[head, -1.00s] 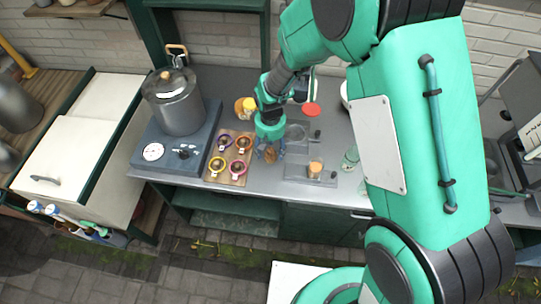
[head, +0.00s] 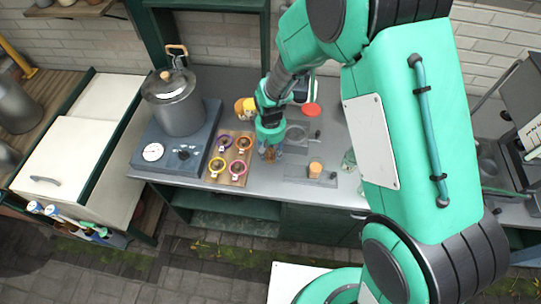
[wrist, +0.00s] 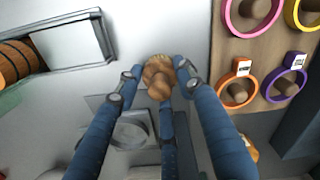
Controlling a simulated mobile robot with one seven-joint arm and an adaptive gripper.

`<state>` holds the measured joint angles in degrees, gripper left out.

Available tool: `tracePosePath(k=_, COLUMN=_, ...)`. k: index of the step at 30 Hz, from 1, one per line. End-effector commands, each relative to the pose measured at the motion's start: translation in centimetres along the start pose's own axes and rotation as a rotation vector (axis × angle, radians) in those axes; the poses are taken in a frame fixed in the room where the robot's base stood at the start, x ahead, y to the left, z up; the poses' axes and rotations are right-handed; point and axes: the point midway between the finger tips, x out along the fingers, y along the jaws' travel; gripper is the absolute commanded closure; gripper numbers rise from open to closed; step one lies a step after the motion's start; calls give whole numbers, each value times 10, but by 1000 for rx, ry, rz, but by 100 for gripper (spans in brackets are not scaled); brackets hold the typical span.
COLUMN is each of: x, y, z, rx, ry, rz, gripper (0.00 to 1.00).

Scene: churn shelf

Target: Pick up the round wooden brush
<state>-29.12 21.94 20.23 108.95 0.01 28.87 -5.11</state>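The round wooden brush (wrist: 158,77) stands on the grey counter, with a round knob-like top. In the wrist view it lies between the blue fingertips of my gripper (wrist: 157,72). The right fingertip is very close to it and a narrow gap shows at the left one; contact cannot be told. A third finger reaches toward it from below in the picture. In the head view my gripper (head: 270,152) points down over the counter beside the cup board, and its fingers mostly hide the brush. My gripper looks open around the brush.
A wooden board (head: 238,176) with several coloured rings is close left of my gripper. A metal tray with a wooden-topped cylinder (head: 315,169) is to the right. A large pot (head: 176,102) stands at the left. A yellow-lidded jar (head: 250,106) and red disc (head: 312,110) are behind.

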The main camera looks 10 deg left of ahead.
Motion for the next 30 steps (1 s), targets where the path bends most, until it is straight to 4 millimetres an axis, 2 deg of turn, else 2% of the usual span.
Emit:
tracePosePath(k=16, x=-5, y=0, z=0, rx=0, ry=0, rz=0, gripper=89)
tracePosePath(k=20, x=-15, y=0, z=-1, rx=0, ry=2, rz=0, gripper=89)
tracePosePath(k=25, x=-37, y=0, z=-1, rx=0, ry=3, rz=0, gripper=89)
tracePosePath(k=30, x=-38, y=-3, z=26, rx=0, ry=-1, rz=0, gripper=89)
